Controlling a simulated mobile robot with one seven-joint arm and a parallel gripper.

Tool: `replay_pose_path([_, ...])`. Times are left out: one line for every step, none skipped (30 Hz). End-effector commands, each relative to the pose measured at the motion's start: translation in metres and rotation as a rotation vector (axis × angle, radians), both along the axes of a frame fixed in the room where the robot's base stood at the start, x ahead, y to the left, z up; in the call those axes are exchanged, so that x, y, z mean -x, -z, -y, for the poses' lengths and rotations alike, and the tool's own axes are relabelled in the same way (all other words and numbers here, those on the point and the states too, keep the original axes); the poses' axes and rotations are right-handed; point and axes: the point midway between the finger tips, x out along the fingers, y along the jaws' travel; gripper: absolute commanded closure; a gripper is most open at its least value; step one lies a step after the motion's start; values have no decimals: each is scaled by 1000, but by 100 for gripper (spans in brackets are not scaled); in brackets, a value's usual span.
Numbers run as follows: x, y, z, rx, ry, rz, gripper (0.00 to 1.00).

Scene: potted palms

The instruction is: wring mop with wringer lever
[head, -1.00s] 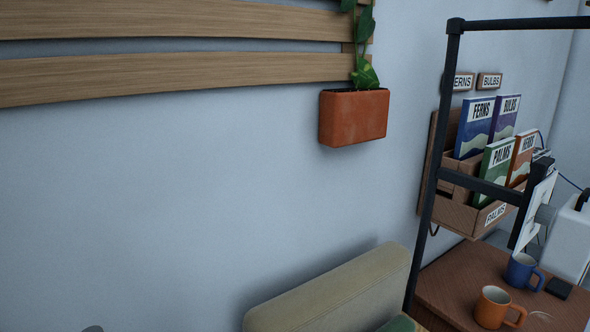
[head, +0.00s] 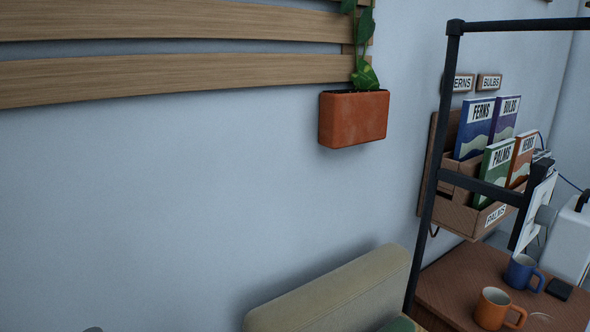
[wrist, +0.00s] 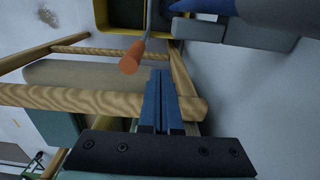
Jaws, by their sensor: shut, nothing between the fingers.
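In the wrist view my gripper (wrist: 160,78) has its two blue fingers shut together, with nothing between them. A grey rod with an orange grip (wrist: 131,57), which looks like the wringer lever, lies just beyond the fingertips and slightly left. The fingers appear apart from it. A dark container with a yellow rim (wrist: 103,14), seemingly the mop bucket, is at the top edge, partly cut off. I cannot make out the mop. The head view shows neither bucket, lever nor gripper.
In the wrist view a wooden frame (wrist: 60,96) with a beige cushion (wrist: 85,75) lies close around the fingers. In the head view a beige backrest (head: 330,295) stands by the wall, beside a black frame (head: 433,170) and a brown table (head: 450,285) with mugs.

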Motion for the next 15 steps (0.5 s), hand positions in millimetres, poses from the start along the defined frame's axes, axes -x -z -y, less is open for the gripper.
replay_pose_path([0, 0, 0, 0, 0, 0, 100])
replay_pose_path([0, 0, 0, 0, 0, 0, 100])
replay_pose_path([0, 1, 0, 0, 0, 0, 100])
replay_pose_path([0, 2, 0, 0, 0, 0, 100])
replay_pose_path([0, 3, 0, 1, 0, -1, 100])
replay_pose_path([0, 5, 0, 1, 0, -1, 100])
replay_pose_path([0, 7, 0, 1, 0, -1, 100])
replay_pose_path([0, 9, 0, 1, 0, -1, 100])
replay_pose_path([0, 12, 0, 1, 0, -1, 100])
replay_pose_path([0, 14, 0, 1, 0, -1, 100])
replay_pose_path([0, 16, 0, 1, 0, -1, 100])
replay_pose_path([0, 18, 0, 1, 0, -1, 100])
replay_pose_path([0, 20, 0, 1, 1, -1, 100])
replay_pose_path([0, 22, 0, 1, 1, -1, 100])
replay_pose_path([0, 24, 0, 1, 1, -1, 100])
